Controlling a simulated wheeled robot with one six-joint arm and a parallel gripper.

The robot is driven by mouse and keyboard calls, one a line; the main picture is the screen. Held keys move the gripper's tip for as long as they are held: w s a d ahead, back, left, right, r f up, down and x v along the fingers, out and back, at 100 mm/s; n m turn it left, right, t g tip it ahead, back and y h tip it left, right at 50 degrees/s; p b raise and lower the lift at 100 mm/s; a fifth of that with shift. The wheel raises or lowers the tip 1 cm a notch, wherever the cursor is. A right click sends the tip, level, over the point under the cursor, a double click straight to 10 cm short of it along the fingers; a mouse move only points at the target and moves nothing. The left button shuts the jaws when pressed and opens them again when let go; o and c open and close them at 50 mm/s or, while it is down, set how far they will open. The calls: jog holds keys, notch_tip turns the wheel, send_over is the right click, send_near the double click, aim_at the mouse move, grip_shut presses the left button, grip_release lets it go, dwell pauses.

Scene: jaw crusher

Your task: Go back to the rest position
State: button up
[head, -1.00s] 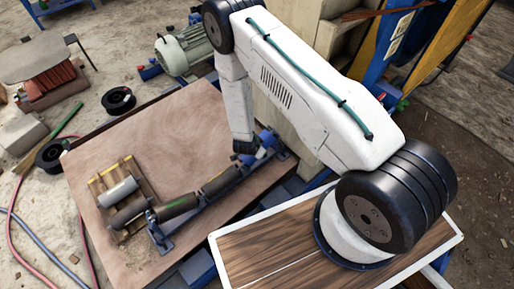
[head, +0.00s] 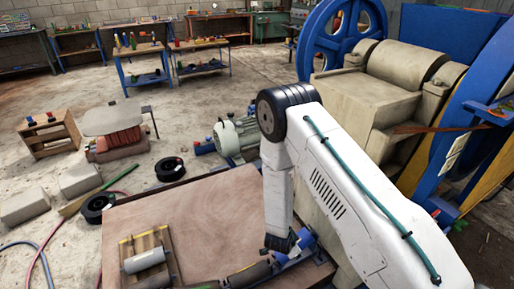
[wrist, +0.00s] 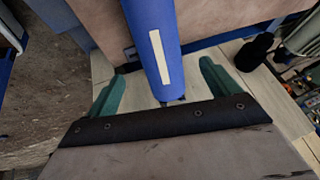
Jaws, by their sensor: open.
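My gripper (wrist: 160,86) shows in the wrist view as two green fingers standing well apart on a black bolted bar. It is open. A blue part with a white strip (wrist: 158,55) lies between the fingers in that view, with visible space on both sides; I cannot tell its distance from them. In the head view my white arm (head: 375,215) bends at the elbow and its forearm reaches down by the far end of the rollers. The gripper itself cannot be made out there.
Dark rollers (head: 250,274) and a slatted wooden pallet (head: 126,246) lie on the brown board (head: 190,215). The beige and blue crusher (head: 385,90) stands close on the right. A motor (head: 238,137) is behind the board. Black reels (head: 98,207) and open floor are on the left.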

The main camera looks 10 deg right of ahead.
jog(key=s+a+f+n+g+y, duration=0.2)
jog(key=s+a+g, duration=0.1)
jog(key=s, duration=0.2)
jog(key=s+a+r+n+g+y, duration=0.2)
jog(key=a+r+n, duration=0.1)
jog(key=r, duration=0.8)
jog(key=s+a+r+n+g+y, duration=0.2)
jog(key=r+n, duration=0.2)
jog(key=r, duration=0.7)
jog(key=s+d+r+n+t, duration=0.1)
jog(key=s+d+r, duration=0.3)
jog(key=r, duration=0.8)
jog(key=s+d+r+n+t+h, duration=0.1)
jog(key=s+d+r, duration=0.3)
jog(key=s+r, duration=0.4)
jog(key=s+d+r+n+t, duration=0.1)
jog(key=s+d+r, duration=0.3)
jog(key=r, duration=1.2)
jog(key=shift+s+n+t+h, duration=0.4)
jog(key=shift+s+n, duration=0.4)
jog(key=shift+s, duration=0.4)
jog(key=shift+d, duration=0.1)
